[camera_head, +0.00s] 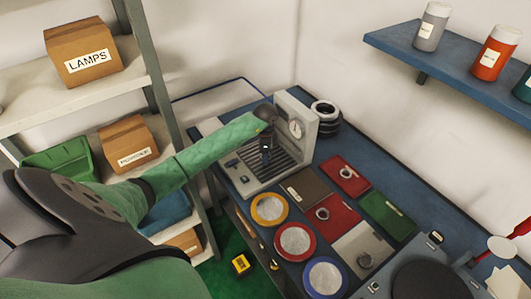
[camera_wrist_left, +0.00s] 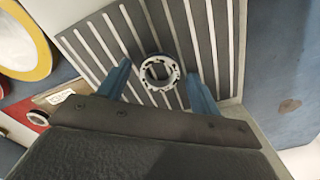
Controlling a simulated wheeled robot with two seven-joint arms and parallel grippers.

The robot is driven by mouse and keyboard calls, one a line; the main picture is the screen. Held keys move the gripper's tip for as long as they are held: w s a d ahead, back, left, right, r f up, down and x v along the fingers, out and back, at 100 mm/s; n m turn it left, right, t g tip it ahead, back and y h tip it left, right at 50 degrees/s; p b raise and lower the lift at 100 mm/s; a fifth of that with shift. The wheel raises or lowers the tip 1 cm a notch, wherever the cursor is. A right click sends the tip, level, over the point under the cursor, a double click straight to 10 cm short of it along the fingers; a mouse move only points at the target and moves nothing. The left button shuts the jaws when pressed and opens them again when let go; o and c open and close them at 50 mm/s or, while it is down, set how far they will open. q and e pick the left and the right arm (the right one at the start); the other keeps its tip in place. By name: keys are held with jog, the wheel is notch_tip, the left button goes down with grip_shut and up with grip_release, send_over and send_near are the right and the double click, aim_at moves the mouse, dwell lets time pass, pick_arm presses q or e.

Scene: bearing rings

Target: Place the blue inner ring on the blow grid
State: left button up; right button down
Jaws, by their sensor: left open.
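The blow grid (camera_head: 266,166) is a slatted plate in a pale grey station with a round gauge. It fills the top of the left wrist view (camera_wrist_left: 210,45) as dark slats with pale bars. In the head view my left gripper (camera_head: 266,148) reaches down over the grid and hides the ring. My right gripper is not in view.
Yellow (camera_head: 257,219), red (camera_head: 281,247) and blue (camera_head: 306,280) rimmed dishes line the bench front. Rings sit on a red mat (camera_head: 334,228) and a grey mat (camera_head: 352,244). Dark stacked rings (camera_head: 325,114) stand behind the station. A shelf rack (camera_head: 158,95) stands left.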

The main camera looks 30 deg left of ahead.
pick_arm(q)
jog(key=shift+r, duration=0.55)
notch_tip(320, 180, up, 4)
jog(key=p, duration=0.3)
jog(key=shift+r, duration=0.25)
notch_tip(320, 180, up, 6)
jog(key=p, duration=0.3)
jog(key=shift+r, duration=0.25)
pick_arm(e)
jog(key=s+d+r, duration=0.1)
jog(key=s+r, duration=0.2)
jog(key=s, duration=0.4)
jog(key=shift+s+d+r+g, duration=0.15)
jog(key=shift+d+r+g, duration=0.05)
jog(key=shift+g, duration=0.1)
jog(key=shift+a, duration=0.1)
